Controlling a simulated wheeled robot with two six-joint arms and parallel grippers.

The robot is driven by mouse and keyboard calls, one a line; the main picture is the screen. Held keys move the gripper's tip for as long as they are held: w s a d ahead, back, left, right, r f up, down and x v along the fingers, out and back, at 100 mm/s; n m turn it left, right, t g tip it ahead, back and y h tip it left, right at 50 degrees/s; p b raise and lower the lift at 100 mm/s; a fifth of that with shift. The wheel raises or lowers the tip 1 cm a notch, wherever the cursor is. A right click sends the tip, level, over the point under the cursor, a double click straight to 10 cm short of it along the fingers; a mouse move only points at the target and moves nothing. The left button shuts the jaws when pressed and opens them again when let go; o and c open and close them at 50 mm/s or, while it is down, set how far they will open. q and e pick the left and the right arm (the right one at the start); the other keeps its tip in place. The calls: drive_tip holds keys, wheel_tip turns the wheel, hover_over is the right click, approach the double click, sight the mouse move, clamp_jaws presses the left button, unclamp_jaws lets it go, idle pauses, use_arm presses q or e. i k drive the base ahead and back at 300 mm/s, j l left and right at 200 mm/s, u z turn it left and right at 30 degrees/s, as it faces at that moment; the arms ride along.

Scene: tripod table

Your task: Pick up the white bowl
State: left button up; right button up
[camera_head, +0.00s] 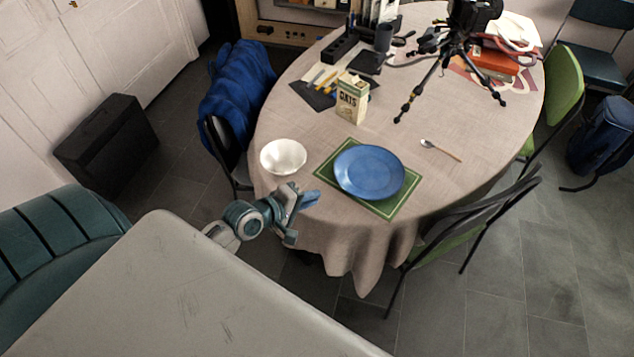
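The white bowl (283,157) stands upright on the near left part of the round table (440,190), close to its edge. It looks empty. My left gripper (306,205) is in front of the bowl, at the table's near edge, a little lower and to the right in the picture. It does not appear to touch the bowl. Its fingers show from the side, so I cannot tell whether they are open or shut. My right gripper is not in view.
A blue plate (368,172) on a green placemat (329,177) lies right of the bowl. An oats carton (351,102) stands behind. A spoon (440,150) and black tripod (447,62) are farther right. A chair with blue cloth (238,88) stands left.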

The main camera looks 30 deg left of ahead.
sight(284, 157)
drive_tip(key=u, duration=1.25)
